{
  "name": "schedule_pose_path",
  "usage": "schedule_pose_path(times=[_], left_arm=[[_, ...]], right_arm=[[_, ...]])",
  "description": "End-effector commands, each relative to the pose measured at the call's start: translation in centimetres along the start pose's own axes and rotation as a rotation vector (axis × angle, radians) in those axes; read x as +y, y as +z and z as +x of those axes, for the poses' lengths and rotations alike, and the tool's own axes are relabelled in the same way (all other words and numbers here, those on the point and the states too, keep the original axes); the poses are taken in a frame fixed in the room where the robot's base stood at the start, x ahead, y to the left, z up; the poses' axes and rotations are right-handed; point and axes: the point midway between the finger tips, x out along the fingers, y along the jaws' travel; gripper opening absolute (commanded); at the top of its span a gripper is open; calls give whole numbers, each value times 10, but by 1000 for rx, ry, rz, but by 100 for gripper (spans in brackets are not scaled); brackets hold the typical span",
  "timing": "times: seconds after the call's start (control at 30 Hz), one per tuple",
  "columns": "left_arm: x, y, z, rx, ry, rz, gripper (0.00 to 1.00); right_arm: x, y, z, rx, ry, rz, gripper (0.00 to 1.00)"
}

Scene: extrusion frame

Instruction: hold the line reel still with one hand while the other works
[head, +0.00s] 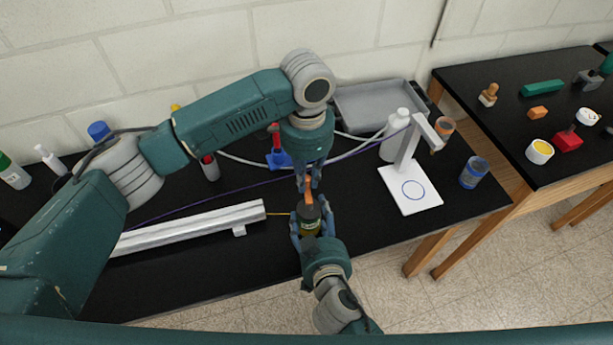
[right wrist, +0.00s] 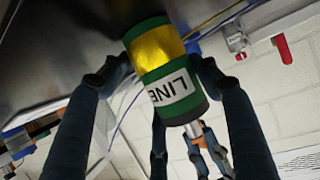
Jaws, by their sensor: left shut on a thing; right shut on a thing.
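The line reel (head: 309,222) is a dark green cylinder with a yellow band and a white label reading LINE; it also shows in the right wrist view (right wrist: 172,80). My right gripper (head: 311,208) is shut on the reel, with fingers on both sides of it. My left gripper (head: 308,184) points down from above and is shut on a small orange piece (head: 309,198) at the reel's end. In the right wrist view the orange piece (right wrist: 198,141) sits by a silvery shaft (right wrist: 193,129). A thin orange line runs left from the reel towards an aluminium extrusion (head: 190,226).
A red-and-blue tool (head: 278,155) and purple and grey cables lie behind the grippers. The front right tabletop is clear.

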Motion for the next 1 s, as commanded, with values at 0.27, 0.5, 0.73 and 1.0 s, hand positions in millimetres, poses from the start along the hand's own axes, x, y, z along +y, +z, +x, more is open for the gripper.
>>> schedule_pose_path(times=[0.27, 0.5, 0.73, 1.0], left_arm=[[-1, 0, -1, 2, -3, -2, 35], [-1, -1, -7, 2, -3, -1, 35], [-1, -1, -48, 5, -5, -1, 35], [-1, -1, -101, 4, -3, -2, 35]], right_arm=[[0, 2, 0, -3, 0, 0, 32], [0, 1, 0, -3, -1, 0, 32], [0, 1, 0, -2, -1, 0, 32], [0, 1, 0, -1, -1, 0, 32]])
